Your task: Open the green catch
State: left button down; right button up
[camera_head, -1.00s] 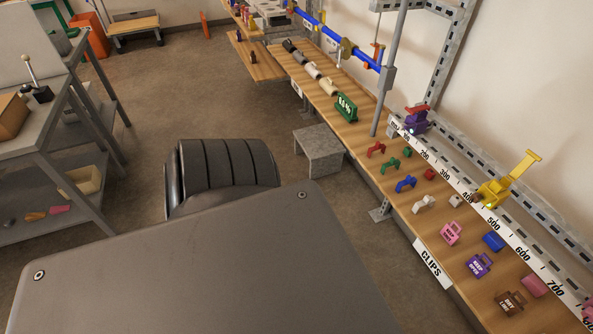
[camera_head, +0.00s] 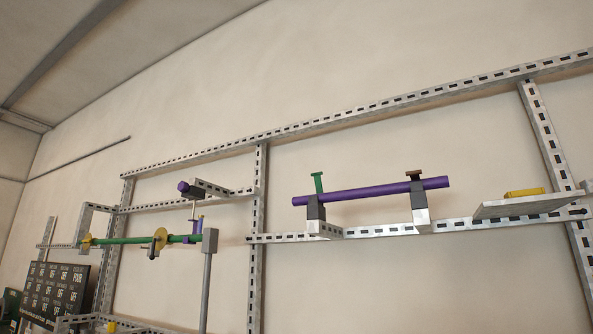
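A green catch (camera_head: 318,182), shaped like a small T, stands up at the left end of a purple pipe (camera_head: 372,190). It sits on a dark block (camera_head: 316,208) on a metal rail. Whether the catch is latched cannot be told at this size. Neither of my grippers shows in this view.
A slotted metal frame (camera_head: 257,245) runs along the wall. A green pipe (camera_head: 128,240) with yellow discs is at the left, beside a grey post (camera_head: 207,285). A yellow block (camera_head: 524,192) lies on a shelf at the right. A dark board (camera_head: 55,288) is at the lower left.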

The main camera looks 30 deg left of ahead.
aim_at(316, 175)
jog(key=k, duration=0.95)
jog(key=z, duration=0.55)
jog(key=i, duration=0.7)
jog(key=z, duration=0.5)
jog(key=i, duration=0.9)
jog(key=u, duration=0.95)
jog(key=i, duration=0.6)
jog(key=u, duration=0.65)
